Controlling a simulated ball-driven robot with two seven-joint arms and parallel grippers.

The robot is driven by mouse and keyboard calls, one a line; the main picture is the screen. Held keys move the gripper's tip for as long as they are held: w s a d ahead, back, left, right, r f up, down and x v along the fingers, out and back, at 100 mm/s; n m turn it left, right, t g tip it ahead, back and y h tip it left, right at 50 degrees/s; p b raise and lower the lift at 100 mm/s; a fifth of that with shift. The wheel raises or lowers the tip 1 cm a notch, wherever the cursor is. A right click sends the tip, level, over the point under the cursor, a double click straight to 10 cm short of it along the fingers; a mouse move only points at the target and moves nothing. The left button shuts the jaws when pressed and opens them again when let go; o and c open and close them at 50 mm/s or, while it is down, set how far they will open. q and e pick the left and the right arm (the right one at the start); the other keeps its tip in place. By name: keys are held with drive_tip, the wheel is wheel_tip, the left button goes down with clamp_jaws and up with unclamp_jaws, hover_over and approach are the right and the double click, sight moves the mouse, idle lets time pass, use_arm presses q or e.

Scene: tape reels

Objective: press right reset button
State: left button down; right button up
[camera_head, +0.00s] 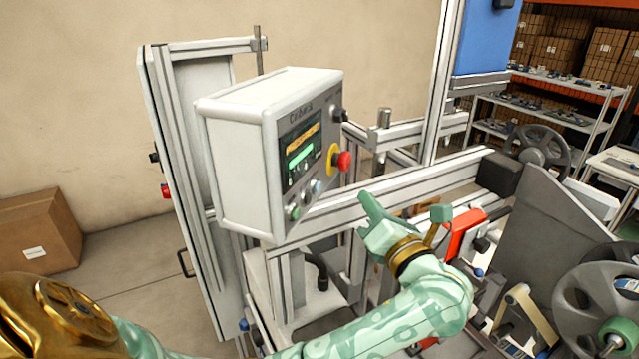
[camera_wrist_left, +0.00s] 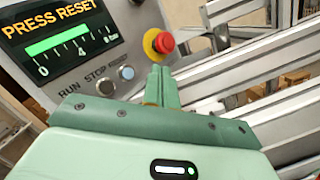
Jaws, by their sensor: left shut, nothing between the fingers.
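The white control box (camera_head: 235,160) faces right in the head view. Its screen (camera_head: 301,149) reads "PRESS RESET" in the left wrist view (camera_wrist_left: 60,35). Below the screen is a row of small buttons: a green one (camera_head: 293,212) at the lower left and a blue one (camera_head: 316,186) at the upper right. My left gripper (camera_head: 366,198) is shut and empty, to the right of the panel and apart from the buttons. My right gripper is out of view.
A red emergency-stop knob on a yellow ring (camera_head: 342,161) sticks out of the panel, close above my left fingertips in the wrist view. Aluminium rails (camera_head: 400,195) run behind the gripper. Reels (camera_head: 600,300) stand at right; a cardboard box (camera_head: 40,235) at left.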

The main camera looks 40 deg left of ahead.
use_arm(q)
drive_tip(key=shift+s+a+p, duration=0.1)
drive_tip(key=shift+s+a, duration=0.2)
drive_tip(key=shift+a, duration=0.6)
drive_tip(key=shift+s+a+p, duration=0.1)
drive_tip(key=shift+s+a, duration=0.15)
drive_tip(key=shift+a, duration=0.7)
drive_tip(key=shift+s+a+p, duration=0.1)
drive_tip(key=shift+s+a, duration=0.2)
drive_tip(key=shift+a, duration=0.6)
drive_tip(key=shift+a, duration=0.15)
drive_tip(key=shift+s+a, duration=0.1)
drive_tip(key=shift+a, duration=0.2)
drive_tip(key=shift+s+a, duration=0.1)
drive_tip(key=shift+a, duration=0.25)
idle(0.4)
drive_tip(key=shift+d, duration=0.1)
drive_tip(key=shift+w+d, duration=0.25)
drive_tip(key=shift+d, duration=0.4)
drive_tip(key=shift+w+d+b, duration=0.1)
drive_tip(key=shift+w+d, duration=0.1)
drive_tip(key=shift+d, duration=0.6)
drive_tip(key=shift+w+d+b, duration=0.15)
drive_tip(key=shift+w+d, duration=0.1)
drive_tip(key=shift+d, duration=0.55)
drive_tip(key=shift+w+d+b, duration=0.1)
drive_tip(key=shift+w+d, duration=0.1)
drive_tip(key=shift+d, duration=0.6)
